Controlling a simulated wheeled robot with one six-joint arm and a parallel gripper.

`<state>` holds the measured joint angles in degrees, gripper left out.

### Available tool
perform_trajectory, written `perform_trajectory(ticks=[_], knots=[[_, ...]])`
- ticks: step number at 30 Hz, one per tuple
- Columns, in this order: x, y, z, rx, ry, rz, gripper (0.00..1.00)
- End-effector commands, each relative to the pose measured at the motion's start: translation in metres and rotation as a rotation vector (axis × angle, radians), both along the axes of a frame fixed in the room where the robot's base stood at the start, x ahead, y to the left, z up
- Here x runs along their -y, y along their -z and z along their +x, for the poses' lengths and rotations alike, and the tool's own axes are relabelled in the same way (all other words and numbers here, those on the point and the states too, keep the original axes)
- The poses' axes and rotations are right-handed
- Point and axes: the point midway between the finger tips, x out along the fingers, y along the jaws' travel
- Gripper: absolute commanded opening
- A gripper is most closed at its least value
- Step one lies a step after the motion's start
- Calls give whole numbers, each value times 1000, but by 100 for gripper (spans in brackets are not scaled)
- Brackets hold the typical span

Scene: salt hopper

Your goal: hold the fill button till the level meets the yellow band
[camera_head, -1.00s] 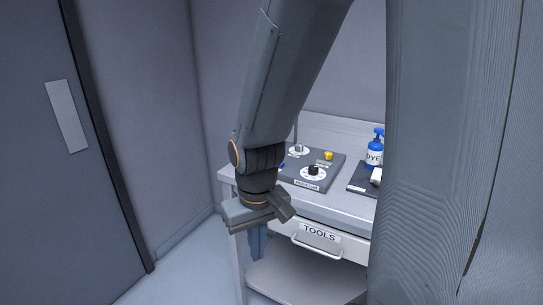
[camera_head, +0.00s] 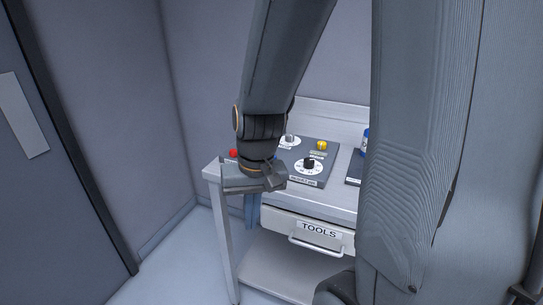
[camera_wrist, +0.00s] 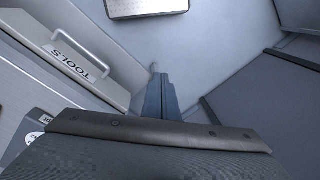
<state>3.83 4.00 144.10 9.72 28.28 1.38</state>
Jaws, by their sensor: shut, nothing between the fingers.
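My gripper (camera_head: 252,222) hangs fingers down in front of the bench's left front part, below the bench top and apart from the panel. Its blue-grey fingers are together and empty, also in the wrist view (camera_wrist: 163,98). A dark control panel (camera_head: 322,178) lies on the bench top. It bears a black knob (camera_head: 309,163) on a white dial, a silver knob (camera_head: 290,140) and a yellow knob or button (camera_head: 321,146). A red round part (camera_head: 233,153) shows left of my wrist. I cannot tell which is the fill button. No hopper, level or yellow band is visible.
The grey bench (camera_head: 345,200) has a drawer marked TOOLS (camera_head: 318,232) with a bar handle and a lower shelf (camera_head: 285,278). A door (camera_head: 25,130) stands left; floor between is clear.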

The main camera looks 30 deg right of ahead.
Motion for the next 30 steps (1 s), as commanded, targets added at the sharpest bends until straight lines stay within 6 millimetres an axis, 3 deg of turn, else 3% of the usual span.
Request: perform_trajectory(ticks=[5, 8, 12, 15, 21, 30], knots=[[21, -31, 52, 25, 514, 211, 0], [44, -53, 91, 52, 825, 359, 0], [91, -86, 143, 103, 1211, 571, 0], [125, -107, 168, 138, 1406, 695, 0], [167, -129, 192, 182, 1605, 835, 0], [174, -133, 197, 190, 1638, 863, 0]])
